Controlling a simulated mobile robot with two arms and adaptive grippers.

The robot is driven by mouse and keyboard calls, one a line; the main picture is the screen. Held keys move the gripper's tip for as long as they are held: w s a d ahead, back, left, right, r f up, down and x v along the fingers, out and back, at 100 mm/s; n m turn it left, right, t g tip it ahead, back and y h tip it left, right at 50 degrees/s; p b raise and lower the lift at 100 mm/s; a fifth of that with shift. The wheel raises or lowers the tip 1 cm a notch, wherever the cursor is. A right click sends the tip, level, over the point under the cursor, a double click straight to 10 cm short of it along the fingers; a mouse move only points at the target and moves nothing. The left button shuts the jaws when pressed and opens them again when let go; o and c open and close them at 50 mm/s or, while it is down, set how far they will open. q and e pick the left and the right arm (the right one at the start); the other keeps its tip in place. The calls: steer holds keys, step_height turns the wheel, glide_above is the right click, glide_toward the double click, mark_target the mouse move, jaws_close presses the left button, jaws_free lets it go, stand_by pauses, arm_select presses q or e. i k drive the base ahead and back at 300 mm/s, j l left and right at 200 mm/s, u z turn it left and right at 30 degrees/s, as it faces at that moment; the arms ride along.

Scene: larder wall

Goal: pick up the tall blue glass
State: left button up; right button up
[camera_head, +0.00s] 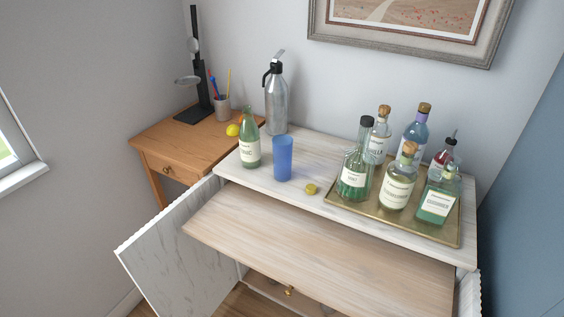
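The tall blue glass (282,159) stands upright on the pale marble-like top of the cabinet (310,150), left of its middle. A green tonic bottle (249,140) stands close to its left, with a small gap. A small yellow-green piece (310,189), perhaps a cap or a cut of fruit, lies to its right near the front edge. Neither of my grippers shows in the head view.
A brass tray (445,238) with several bottles fills the right side of the top. A silver siphon (276,98) stands behind the glass. A wooden shelf (320,240) juts out in front, lower down, and is bare. An open door (180,260) hangs at left.

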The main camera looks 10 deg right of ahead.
mark_target(282, 159)
steer(key=z, duration=0.5)
steer(key=j+z, duration=0.35)
steer(key=k+j+z, duration=0.1)
steer(key=z, duration=0.3)
steer(key=k+j+z, duration=0.15)
steer(key=z, duration=0.2)
